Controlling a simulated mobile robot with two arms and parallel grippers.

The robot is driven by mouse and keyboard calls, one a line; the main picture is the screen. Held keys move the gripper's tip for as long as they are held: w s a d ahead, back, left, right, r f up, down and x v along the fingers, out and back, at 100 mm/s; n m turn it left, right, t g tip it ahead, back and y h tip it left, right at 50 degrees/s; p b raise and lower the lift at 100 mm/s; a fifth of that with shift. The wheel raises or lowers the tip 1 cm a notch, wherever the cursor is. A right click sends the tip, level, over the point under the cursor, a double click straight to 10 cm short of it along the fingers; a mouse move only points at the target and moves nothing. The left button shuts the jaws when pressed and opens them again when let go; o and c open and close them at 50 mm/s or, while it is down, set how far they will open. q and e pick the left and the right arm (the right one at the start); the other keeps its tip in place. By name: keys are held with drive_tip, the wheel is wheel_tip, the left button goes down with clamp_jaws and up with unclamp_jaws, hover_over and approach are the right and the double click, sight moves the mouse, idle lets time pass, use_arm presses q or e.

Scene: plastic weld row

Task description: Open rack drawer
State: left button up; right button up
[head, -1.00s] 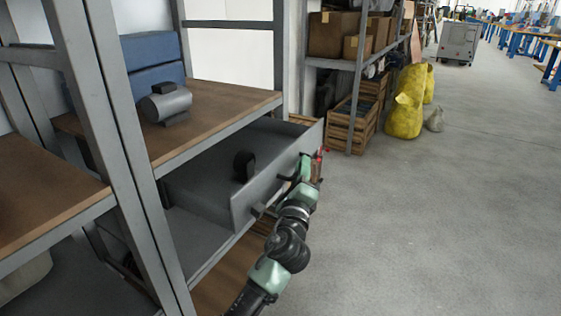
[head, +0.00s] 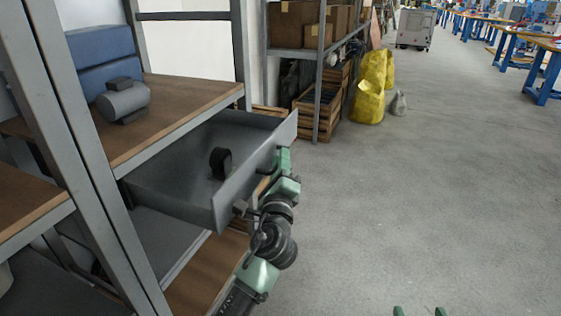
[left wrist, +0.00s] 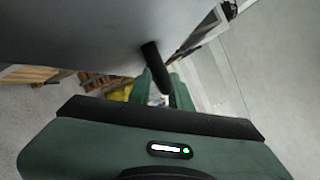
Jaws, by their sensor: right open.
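The grey rack drawer (head: 258,170) stands pulled out from under the rack's wooden shelf, with its inside in view. A dark round object (head: 221,162) stands in it. My left gripper (head: 283,160) is at the outer face of the drawer front, partly hidden by it and by my arm. In the left wrist view the dark drawer handle (left wrist: 152,56) runs between the green fingers of my left gripper (left wrist: 161,94), which appear shut on it. My right gripper (head: 419,311) shows only its two fingertips at the bottom edge, apart and empty.
The rack's grey upright (head: 75,150) is at the left. A grey motor (head: 123,100) and blue boxes (head: 100,55) sit on the shelf above. Yellow sacks (head: 369,95) and wooden crates (head: 318,112) stand further back. The floor to the right is clear.

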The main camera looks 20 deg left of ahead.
use_arm(q)
drive_tip(key=v, duration=0.7)
drive_tip(key=shift+s+p, duration=0.4)
use_arm(e)
drive_tip(key=f, duration=0.1)
drive_tip(key=s+f+g, duration=0.1)
drive_tip(key=d+f, duration=0.1)
drive_tip(key=shift+s+g, duration=0.25)
drive_tip(key=shift+g, duration=0.15)
use_arm(q)
drive_tip(key=shift+d+f, duration=0.1)
